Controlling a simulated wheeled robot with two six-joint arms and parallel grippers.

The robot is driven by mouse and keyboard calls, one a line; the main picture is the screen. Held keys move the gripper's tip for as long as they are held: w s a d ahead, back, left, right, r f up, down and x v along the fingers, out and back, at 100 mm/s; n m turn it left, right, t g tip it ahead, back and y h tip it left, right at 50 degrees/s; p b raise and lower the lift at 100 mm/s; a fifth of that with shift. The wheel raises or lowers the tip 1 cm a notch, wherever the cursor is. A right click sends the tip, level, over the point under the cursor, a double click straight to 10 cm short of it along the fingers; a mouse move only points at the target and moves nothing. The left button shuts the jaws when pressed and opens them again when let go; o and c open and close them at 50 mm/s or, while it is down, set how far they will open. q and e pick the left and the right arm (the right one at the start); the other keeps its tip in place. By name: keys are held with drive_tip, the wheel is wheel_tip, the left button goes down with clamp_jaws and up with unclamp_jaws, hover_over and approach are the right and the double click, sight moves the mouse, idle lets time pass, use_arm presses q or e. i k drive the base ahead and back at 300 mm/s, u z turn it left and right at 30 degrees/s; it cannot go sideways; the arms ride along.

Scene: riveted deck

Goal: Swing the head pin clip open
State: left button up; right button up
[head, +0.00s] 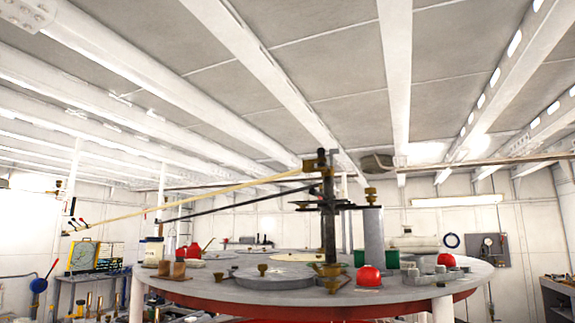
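A dark upright post (328,225) stands on a large round grey table with a red side (400,293). A brass-coloured fitting (320,161) sits at the top of the post. A long pale yellow rod (190,199) and a dark rod (250,202) slope down to the left from near the post's head. The head pin clip is too small to tell apart, so I cannot tell whether it is open or shut. Neither of my grippers is in view.
A grey cylinder with a brass knob (373,231) stands right of the post. Red domes (368,276), green blocks (391,258) and brown blocks (179,270) sit on the table. A workbench (97,276) stands at the left, shelving (559,297) at the right.

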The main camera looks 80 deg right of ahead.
sight(332, 152)
drive_tip(key=i, duration=1.45)
drive_tip(key=z, duration=3.45)
drive_tip(key=i, duration=1)
drive_tip(key=u, duration=0.25)
drive_tip(key=k, duration=0.55)
drive_tip(key=z, duration=0.25)
